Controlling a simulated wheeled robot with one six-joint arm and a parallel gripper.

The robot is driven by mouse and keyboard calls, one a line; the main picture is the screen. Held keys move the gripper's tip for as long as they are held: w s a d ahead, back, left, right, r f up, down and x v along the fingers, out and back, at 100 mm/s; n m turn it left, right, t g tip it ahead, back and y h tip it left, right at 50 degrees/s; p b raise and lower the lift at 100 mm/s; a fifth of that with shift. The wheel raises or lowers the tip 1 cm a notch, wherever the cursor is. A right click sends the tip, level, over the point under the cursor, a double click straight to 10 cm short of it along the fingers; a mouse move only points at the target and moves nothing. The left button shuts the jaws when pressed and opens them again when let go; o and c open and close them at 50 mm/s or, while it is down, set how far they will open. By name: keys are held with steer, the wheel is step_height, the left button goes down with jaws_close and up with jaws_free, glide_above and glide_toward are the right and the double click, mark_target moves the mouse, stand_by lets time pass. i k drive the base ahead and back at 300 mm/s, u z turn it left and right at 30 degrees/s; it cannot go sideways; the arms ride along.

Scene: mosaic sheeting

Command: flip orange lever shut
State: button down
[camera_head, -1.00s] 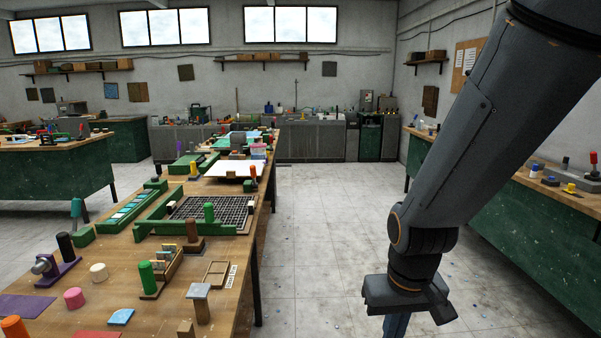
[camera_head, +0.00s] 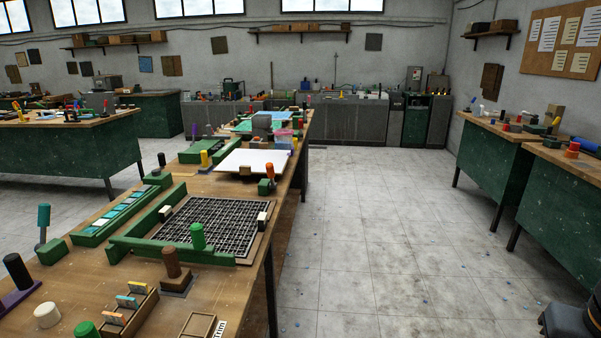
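A small upright orange handle (camera_head: 270,171) stands on a dark green base (camera_head: 265,187) at the right edge of the long wooden bench, near a white sheet. It is small in the head view, and I cannot tell whether it is a lever standing open or shut. My gripper is not in view. Only a dark part that looks like my arm shows at the bottom right corner, well apart from the bench.
The long bench (camera_head: 130,248) carries a black grid (camera_head: 215,225) in a green frame, a white board (camera_head: 250,160), a green-handled piece (camera_head: 197,236) and a brown-handled piece (camera_head: 171,262). Clear floor (camera_head: 385,240) lies right of it. Green-sided benches (camera_head: 495,160) stand at the right.

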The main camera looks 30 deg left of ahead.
mark_target(269, 167)
steer(key=u, duration=0.2)
steer(key=i, duration=0.8)
steer(key=u, duration=0.85)
steer(key=i, duration=0.45)
steer(key=u, duration=0.4)
